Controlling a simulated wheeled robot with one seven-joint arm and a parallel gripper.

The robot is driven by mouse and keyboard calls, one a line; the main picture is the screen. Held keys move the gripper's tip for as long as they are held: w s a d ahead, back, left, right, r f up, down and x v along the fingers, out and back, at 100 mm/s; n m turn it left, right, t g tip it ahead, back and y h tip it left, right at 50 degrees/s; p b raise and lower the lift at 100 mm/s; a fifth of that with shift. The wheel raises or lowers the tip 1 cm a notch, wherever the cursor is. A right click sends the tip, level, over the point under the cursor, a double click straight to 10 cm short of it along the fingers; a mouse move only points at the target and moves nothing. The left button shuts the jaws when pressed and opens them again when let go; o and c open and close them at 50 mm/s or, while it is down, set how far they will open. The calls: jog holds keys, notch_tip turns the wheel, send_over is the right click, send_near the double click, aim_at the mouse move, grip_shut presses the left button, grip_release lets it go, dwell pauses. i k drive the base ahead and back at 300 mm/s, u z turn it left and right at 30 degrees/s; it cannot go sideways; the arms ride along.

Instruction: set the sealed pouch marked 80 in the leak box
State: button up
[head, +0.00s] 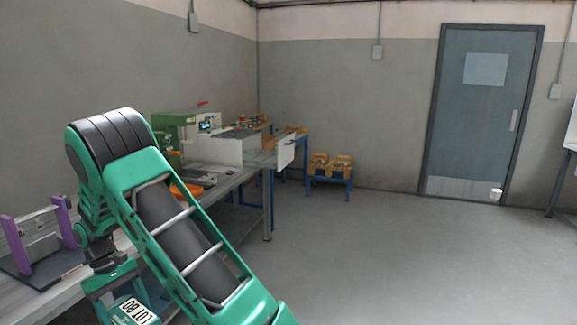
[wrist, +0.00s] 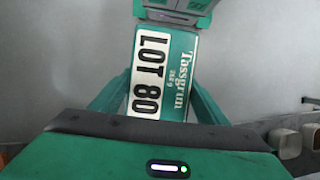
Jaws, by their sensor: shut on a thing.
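The sealed pouch, green and white with a "LOT 80" label (wrist: 150,75), is held between the fingers of my gripper (wrist: 163,85) in the wrist view. Its lettering runs sideways there. The pouch also shows at the bottom edge of the head view (head: 138,312), below my arm, partly cut off. My gripper is shut on it. A white box (head: 222,150) stands on the far part of the bench, with a pale panel (head: 286,153) standing out at its right; it may be the leak box, but no marking is readable. Its inside is not visible.
A long bench (head: 225,186) runs along the left wall. It carries a purple-posted stand (head: 35,242), a green machine (head: 172,132) and an orange item (head: 186,188). The floor to the right is clear.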

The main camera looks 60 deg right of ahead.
aim_at(272, 160)
jog(key=z, duration=0.45)
jog(key=k, duration=0.95)
jog(key=z, duration=0.75)
jog(key=i, duration=0.45)
jog(key=z, duration=0.95)
jog(key=i, duration=1.9)
jog(key=u, duration=0.65)
jog(key=i, duration=0.8)
jog(key=u, duration=0.6)
